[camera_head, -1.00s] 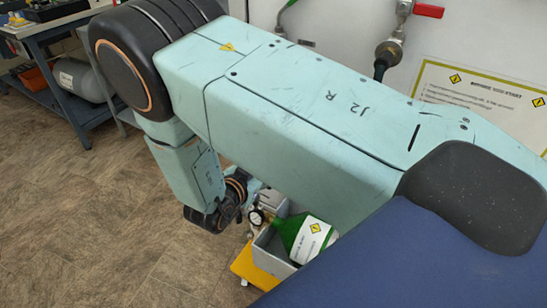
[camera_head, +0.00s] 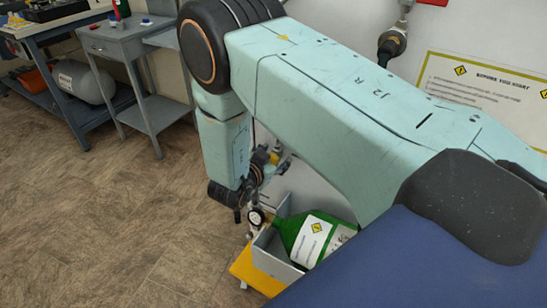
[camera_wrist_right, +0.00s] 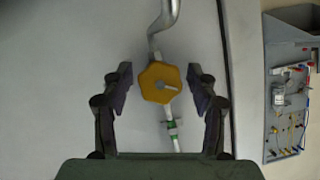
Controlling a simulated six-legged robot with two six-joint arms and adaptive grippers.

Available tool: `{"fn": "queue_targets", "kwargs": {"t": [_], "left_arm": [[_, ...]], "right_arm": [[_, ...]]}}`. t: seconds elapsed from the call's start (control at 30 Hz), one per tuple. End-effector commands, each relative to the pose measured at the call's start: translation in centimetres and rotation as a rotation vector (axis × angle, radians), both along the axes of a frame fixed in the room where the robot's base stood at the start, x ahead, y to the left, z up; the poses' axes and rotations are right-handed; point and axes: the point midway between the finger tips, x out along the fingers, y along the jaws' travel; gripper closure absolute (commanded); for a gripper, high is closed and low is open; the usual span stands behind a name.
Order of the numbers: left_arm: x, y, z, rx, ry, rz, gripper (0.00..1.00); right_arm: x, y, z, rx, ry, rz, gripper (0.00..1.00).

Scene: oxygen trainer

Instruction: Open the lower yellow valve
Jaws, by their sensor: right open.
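The yellow valve (camera_wrist_right: 160,82) has a many-sided knob on a pipe. In the right wrist view it sits between the open fingers of my right gripper (camera_wrist_right: 160,90), with a gap on each side. I cannot tell the depth between the fingertips and the knob. In the head view my right gripper (camera_head: 262,178) is partly hidden by my own arm, near a small yellow part by the wall. My left gripper is not in view.
A green bottle (camera_head: 312,238) lies in a grey holder (camera_head: 270,250) on a yellow base (camera_head: 246,268), below the right gripper. A gauge (camera_head: 256,217) stands close under it. A grey side table (camera_head: 135,48) is at the back left. A tool panel (camera_wrist_right: 288,95) is at right in the wrist view.

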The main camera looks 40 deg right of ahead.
Motion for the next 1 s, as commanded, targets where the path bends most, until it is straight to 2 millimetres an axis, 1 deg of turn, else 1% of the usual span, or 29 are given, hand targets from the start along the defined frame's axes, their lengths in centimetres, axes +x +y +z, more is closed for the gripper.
{"fn": "queue_targets", "kwargs": {"t": [0.07,0.7,0.87,1.0], "left_arm": [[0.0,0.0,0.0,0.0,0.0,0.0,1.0],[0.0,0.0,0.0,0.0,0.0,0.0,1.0],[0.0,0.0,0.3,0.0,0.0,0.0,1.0],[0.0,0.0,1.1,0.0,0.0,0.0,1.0]], "right_arm": [[0.0,0.0,0.0,0.0,0.0,0.0,0.42],[0.0,0.0,0.0,0.0,0.0,-0.001,0.96],[0.0,0.0,0.1,-0.007,0.019,-0.001,0.96],[0.0,0.1,0.2,-0.039,0.095,-0.001,0.96]]}}
